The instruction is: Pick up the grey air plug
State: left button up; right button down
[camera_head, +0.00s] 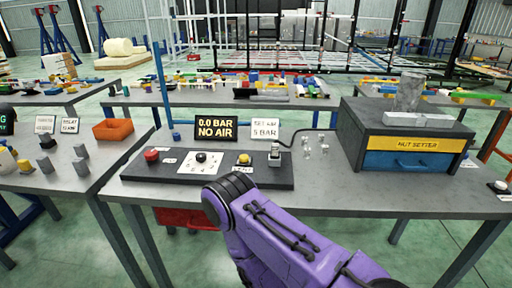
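A small grey piece that looks like the air plug (275,153) stands upright at the right end of the dark control panel (270,176). A thin black hose or cable runs near it toward the grey box. My purple right arm reaches in from the bottom right, and its dark joint covers part of the panel's front edge. The grey piece stands clear beyond this arm. Neither of my grippers shows in the head view.
The panel carries a red button (151,155), a dial (201,158) and a yellow button (243,159). A "NO AIR" sign (217,126) stands behind. Small clear pieces (322,145) lie between the panel and the nut setter box (407,135). Bare tabletop (400,192) lies at front right.

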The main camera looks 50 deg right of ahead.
aim_at(274, 155)
jog(key=i, duration=0.5)
jog(key=z, duration=0.9)
